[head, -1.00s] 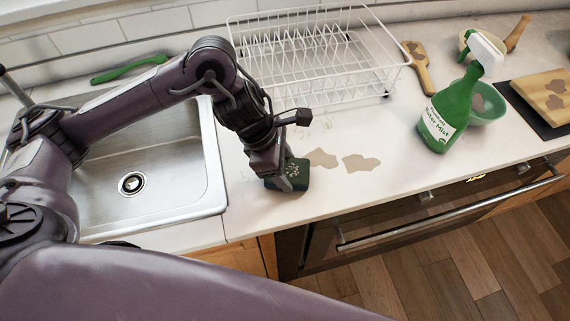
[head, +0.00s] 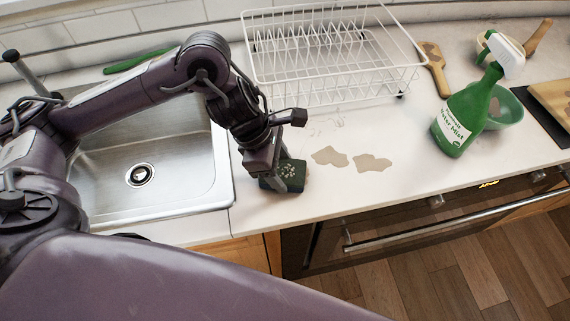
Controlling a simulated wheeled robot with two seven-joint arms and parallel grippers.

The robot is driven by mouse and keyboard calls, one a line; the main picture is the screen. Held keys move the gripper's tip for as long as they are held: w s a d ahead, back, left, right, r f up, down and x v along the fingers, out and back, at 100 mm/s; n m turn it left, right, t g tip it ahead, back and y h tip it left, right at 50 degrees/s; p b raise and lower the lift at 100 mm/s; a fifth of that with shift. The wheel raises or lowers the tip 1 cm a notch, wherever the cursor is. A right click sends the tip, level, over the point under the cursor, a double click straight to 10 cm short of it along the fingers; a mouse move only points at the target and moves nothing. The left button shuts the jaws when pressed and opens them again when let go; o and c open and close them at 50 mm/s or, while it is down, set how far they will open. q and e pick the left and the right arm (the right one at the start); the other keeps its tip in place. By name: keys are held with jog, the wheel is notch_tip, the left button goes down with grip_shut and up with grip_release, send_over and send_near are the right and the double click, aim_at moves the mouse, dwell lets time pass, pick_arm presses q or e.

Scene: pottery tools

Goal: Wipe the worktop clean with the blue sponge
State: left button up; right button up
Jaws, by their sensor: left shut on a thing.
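My left gripper (head: 276,172) is shut on the sponge (head: 292,178), which looks dark blue-green with pale specks on top. The gripper partly hides the sponge, which is down at the worktop (head: 320,195) between the sink and the stains. Two flat tan stains lie just right of it: a nearer one (head: 329,157) and another farther right (head: 372,163). Neither touches the sponge. Whether the sponge presses on the worktop is hard to tell. My right gripper is out of view.
A steel sink (head: 215,165) lies left of the sponge. A white dish rack (head: 330,95) stands behind the stains. A green spray bottle (head: 460,120), a green bowl (head: 509,108) and a wooden tool (head: 436,68) are to the right. The worktop's front edge is close.

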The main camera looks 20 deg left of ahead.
aim_at(304, 165)
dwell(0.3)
pick_arm(q)
jog(key=shift+w+d, duration=0.6)
jog(key=shift+d, duration=0.3)
jog(key=shift+w+d, duration=0.6)
jog(key=shift+d, duration=0.3)
jog(key=shift+w+d, duration=0.55)
jog(key=shift+d, duration=0.2)
jog(key=shift+f, duration=0.1)
jog(key=shift+s+a+f, duration=0.1)
jog(key=shift+s+a, duration=0.25)
jog(key=shift+a, duration=0.2)
jog(key=shift+s+a+b, duration=0.4)
jog(key=shift+s+a, duration=0.35)
jog(key=shift+a, duration=0.3)
jog(key=shift+s+a+b, duration=0.4)
jog(key=shift+s+a, duration=0.3)
jog(key=shift+a, duration=0.3)
